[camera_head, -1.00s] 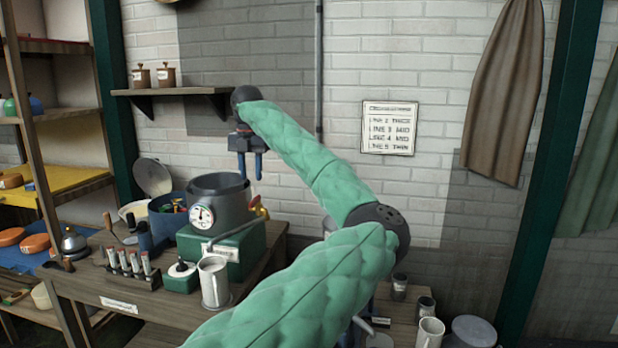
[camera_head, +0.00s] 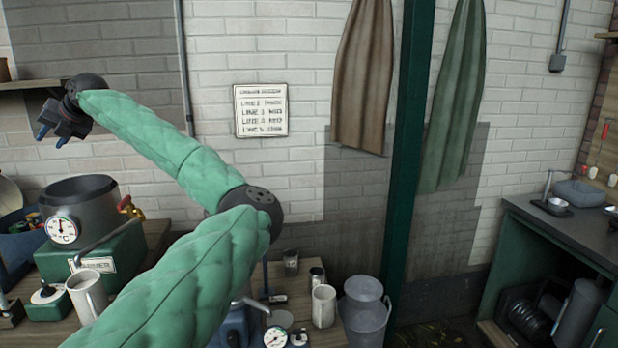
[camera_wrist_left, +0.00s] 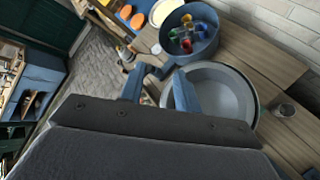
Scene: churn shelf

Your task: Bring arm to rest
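My left arm, in a green quilted sleeve, reaches across the head view from the bottom. My left gripper (camera_head: 52,138) is at its end, at the far left, in front of the brick wall and above the grey pot (camera_head: 82,205) with a gauge. Its two blue fingers point down and a little left, apart, with nothing between them. In the left wrist view the gripper (camera_wrist_left: 160,76) also shows spread, empty fingers. The pot's round rim (camera_wrist_left: 252,92) is beyond the right finger there, and the two look apart. My right gripper is in neither view.
A shelf (camera_head: 30,84) is close to the gripper. A white mug (camera_head: 86,294) stands on the bench by the pot's green base (camera_head: 95,258). A milk churn (camera_head: 364,312) stands at lower middle. A dark counter (camera_head: 560,228) is at right.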

